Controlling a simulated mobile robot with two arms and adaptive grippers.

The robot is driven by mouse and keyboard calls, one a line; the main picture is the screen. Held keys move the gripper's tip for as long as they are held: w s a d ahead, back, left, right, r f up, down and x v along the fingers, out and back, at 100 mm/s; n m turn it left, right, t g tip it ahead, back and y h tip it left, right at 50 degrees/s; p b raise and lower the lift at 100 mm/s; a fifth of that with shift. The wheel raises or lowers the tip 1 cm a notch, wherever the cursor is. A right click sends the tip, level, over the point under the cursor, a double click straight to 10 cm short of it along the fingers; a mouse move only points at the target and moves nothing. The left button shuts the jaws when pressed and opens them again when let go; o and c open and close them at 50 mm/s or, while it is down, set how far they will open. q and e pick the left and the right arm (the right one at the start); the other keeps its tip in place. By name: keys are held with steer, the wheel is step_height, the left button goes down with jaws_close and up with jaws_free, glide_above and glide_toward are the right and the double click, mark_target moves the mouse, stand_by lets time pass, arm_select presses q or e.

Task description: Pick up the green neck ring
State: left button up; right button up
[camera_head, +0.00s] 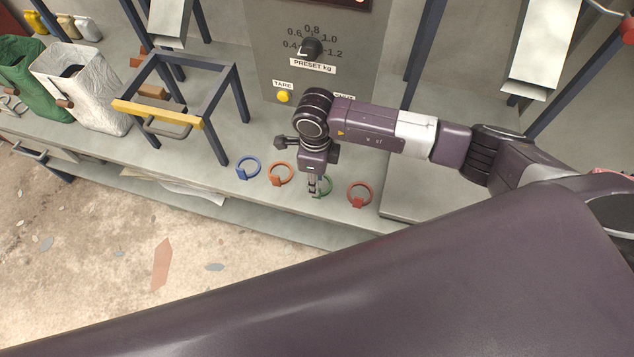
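The green neck ring (327,188) lies on the grey bench, between an orange ring and a red ring. My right gripper (314,192) points down at it, with its fingers over or beside the ring's left part and hiding some of it. I cannot tell whether the fingers touch the ring or how far apart they are. My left gripper is not in view.
A blue ring (248,168), an orange ring (281,174) and a red ring (359,194) lie in the same row. A dark metal frame (240,95) with a yellow bar stands to the left. A preset panel (265,50) stands behind my arm.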

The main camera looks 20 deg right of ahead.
step_height(320, 180, down, 4)
steer(key=shift+r+p, duration=0.1)
steer(key=shift+p, duration=0.35)
steer(key=shift+f, duration=0.55)
steer(key=c, duration=0.7)
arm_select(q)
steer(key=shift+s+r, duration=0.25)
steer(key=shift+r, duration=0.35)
arm_select(e)
jaws_close()
